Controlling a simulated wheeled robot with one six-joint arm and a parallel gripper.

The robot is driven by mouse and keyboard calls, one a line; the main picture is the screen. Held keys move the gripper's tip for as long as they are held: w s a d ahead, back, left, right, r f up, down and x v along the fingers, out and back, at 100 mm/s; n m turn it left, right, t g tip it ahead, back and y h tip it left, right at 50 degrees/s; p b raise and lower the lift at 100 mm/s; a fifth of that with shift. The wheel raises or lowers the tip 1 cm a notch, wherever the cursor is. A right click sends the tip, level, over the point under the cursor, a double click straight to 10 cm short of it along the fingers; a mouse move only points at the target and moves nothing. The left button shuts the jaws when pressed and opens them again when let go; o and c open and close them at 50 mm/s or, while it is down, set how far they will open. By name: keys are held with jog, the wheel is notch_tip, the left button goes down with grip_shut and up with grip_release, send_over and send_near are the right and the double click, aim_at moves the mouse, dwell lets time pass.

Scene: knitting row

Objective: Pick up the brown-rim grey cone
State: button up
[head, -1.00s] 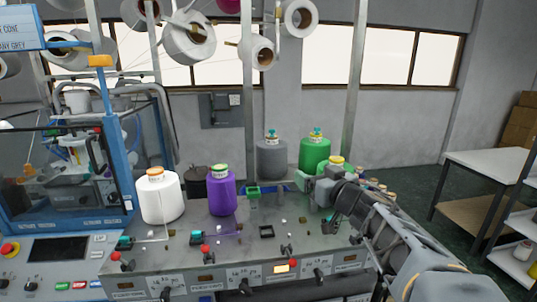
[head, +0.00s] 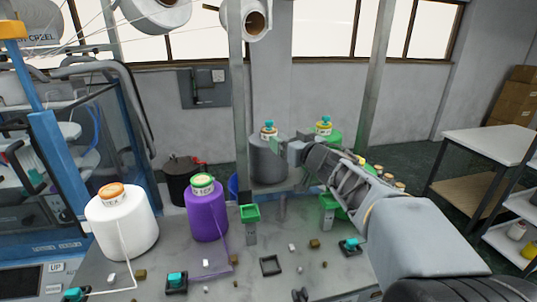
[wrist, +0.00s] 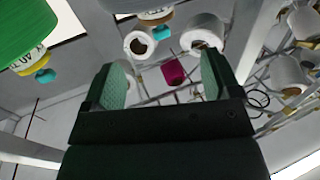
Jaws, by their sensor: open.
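The grey cone (head: 267,165) stands upright at the back of the machine top in the head view, with a brownish-orange rim (head: 268,134) and a teal knob on top. My gripper (head: 283,147) is at its right side near the upper part, overlapping its edge in the picture; I cannot tell whether they touch. In the wrist view, which looks upside down, my open gripper (wrist: 162,75) has nothing between its fingers. The grey cone's top (wrist: 155,12) shows at the upper edge, beyond the fingertips, with most of the body out of frame.
A green cone (head: 336,138) stands behind my arm to the right, partly hidden; it is large in the wrist view (wrist: 30,25). Purple (head: 206,218) and white (head: 122,228) cones stand at left front. A metal post (head: 238,100) rises left of the grey cone.

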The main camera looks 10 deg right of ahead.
aim_at(270, 128)
jog(key=shift+p+x, duration=0.4)
jog(key=shift+x, duration=1.95)
jog(key=shift+p+x, duration=0.55)
jog(key=shift+x, duration=1.65)
jog(key=shift+d+f, duration=0.1)
jog(key=shift+d, duration=0.1)
grip_shut()
